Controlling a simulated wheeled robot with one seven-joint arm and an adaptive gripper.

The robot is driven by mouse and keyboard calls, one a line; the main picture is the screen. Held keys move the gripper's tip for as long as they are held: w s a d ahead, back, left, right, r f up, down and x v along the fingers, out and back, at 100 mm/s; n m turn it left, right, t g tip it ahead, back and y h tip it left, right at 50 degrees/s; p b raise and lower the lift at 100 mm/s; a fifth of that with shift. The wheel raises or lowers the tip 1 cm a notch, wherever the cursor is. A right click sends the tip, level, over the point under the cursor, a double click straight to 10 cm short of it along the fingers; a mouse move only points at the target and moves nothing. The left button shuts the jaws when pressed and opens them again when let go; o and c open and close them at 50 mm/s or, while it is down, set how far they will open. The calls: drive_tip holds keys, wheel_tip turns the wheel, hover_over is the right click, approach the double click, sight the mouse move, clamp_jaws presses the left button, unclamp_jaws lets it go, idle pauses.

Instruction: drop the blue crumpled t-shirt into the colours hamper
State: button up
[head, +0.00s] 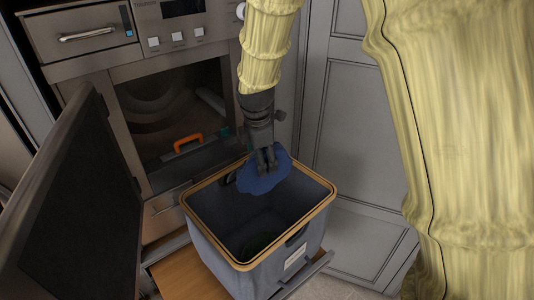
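The blue crumpled t-shirt (262,184) hangs spread out under my gripper (266,165), over the back part of the hamper's opening. My gripper points down and its fingers are close together on the cloth; the exact contact at the fingertips is hard to see. The hamper (222,250) is a grey-blue open bin with a tan rim and a white label on its front. The label is too small to read, so I cannot confirm that it says colours. Something dark greenish (262,243) lies at the bottom inside.
The hamper stands on a wooden surface (180,275). A dark panel (75,200) stands close on the left. A grey panelled cabinet (345,150) is at the right.

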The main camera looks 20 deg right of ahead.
drive_tip(key=shift+f, duration=2.3)
drive_tip(key=shift+d, duration=0.1)
drive_tip(key=o, duration=1.1)
drive_tip(key=shift+r, duration=0.1)
drive_tip(key=r, duration=0.4)
drive_tip(key=s+r, duration=0.1)
drive_tip(key=r, duration=0.2)
drive_tip(key=a+r, duration=0.1)
drive_tip(key=r, duration=0.3)
drive_tip(key=shift+s+r, duration=0.3)
drive_tip(key=shift+s, duration=0.05)
